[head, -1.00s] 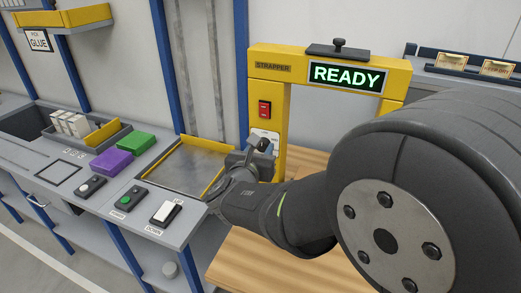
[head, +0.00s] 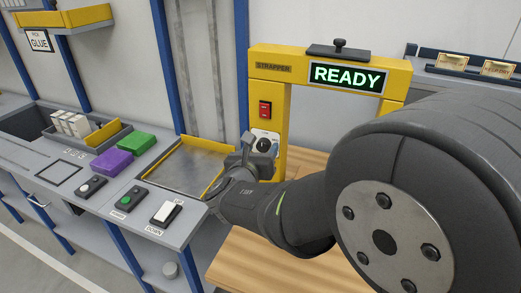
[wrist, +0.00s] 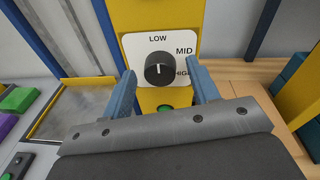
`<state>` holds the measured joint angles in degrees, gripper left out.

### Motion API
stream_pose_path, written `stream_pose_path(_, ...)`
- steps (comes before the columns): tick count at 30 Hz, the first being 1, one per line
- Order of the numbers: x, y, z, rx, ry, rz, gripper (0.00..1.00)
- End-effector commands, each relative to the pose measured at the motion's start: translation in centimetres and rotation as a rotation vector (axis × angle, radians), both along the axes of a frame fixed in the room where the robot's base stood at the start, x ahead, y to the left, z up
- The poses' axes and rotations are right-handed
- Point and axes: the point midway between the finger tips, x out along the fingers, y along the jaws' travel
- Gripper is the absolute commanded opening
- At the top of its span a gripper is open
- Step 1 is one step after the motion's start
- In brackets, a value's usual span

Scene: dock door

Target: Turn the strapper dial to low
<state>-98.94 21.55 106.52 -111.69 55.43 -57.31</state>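The strapper dial (wrist: 159,68) is a round black knob on a white plate with LOW, MID and HIGH labels. Its white pointer line points up, toward LOW. In the head view the dial plate (head: 259,134) shows on the yellow strapper post, partly behind my gripper (head: 254,153). In the wrist view my gripper (wrist: 162,76) is open, with one blue-grey finger on each side below the dial. Clear gaps show between the knob and both fingers, and nothing is held.
The yellow strapper frame (head: 266,89) carries a red switch (head: 265,110) and a screen (head: 345,76) reading READY. A green button (wrist: 165,108) sits below the dial. A metal tray (head: 182,170) and a bench with button boxes stand to the left.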

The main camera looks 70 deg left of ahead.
Motion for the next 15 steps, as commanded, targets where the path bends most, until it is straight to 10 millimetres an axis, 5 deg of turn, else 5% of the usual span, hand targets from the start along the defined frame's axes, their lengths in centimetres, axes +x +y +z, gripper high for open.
stream_pose_path(8,-0.2,-0.2,0.0,0.001,0.001,0.000,0.55)
stream_pose_path(15,-2.6,-2.8,0.5,0.001,0.001,0.003,0.55)
